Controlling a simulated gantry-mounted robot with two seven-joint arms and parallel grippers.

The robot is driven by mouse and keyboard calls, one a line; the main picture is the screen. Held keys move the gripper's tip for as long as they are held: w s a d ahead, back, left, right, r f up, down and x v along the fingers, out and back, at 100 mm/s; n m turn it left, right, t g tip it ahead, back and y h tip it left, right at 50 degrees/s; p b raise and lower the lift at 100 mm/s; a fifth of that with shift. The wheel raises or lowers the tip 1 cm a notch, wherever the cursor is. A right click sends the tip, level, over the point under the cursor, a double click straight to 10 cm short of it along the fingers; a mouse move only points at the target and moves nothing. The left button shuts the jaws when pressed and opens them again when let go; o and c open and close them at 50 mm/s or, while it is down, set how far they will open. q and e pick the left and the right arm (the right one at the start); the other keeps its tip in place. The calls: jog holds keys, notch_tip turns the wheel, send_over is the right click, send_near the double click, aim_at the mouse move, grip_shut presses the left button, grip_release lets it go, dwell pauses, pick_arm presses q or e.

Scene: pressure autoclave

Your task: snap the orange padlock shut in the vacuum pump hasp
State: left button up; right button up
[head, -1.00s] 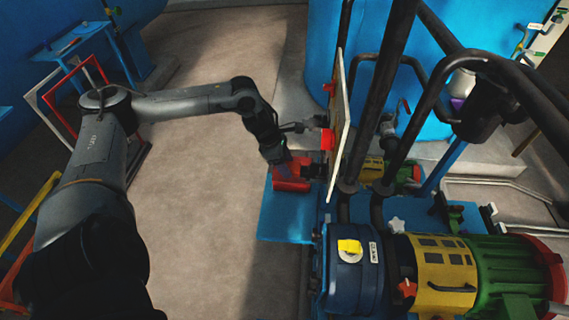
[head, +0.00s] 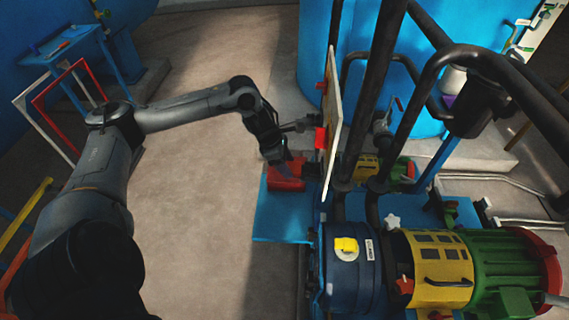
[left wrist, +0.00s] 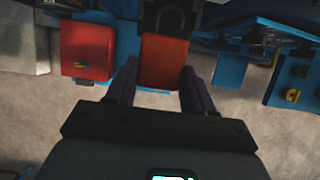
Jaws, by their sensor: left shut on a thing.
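The padlock (head: 287,182) has a blocky red-orange body and sits beside the near face of the upright panel in the head view. In the left wrist view the padlock (left wrist: 163,62) lies between the fingers, with its dark shackle (left wrist: 171,17) pointing away from my palm. My left gripper (head: 280,163) is shut on the padlock body; it also shows in the left wrist view (left wrist: 160,80). The shackle end meets dark hardware at the pump side. I cannot make out the hasp clearly, nor whether the shackle is closed. My right gripper is not in view.
A light upright panel (head: 332,110) and black pipes (head: 380,90) stand just right of the gripper. Another red block (left wrist: 87,50) is left of the padlock in the wrist view. The blue, yellow and green pump (head: 440,270) fills the lower right. Open floor (head: 200,200) lies left.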

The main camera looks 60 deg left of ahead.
pick_arm(q)
jog(key=shift+w+d+p, duration=0.45)
jog(key=shift+w+d, duration=0.35)
jog(key=shift+w, duration=0.35)
dwell(0.4)
jog(key=o, duration=1.3)
jog(key=shift+r, duration=0.1)
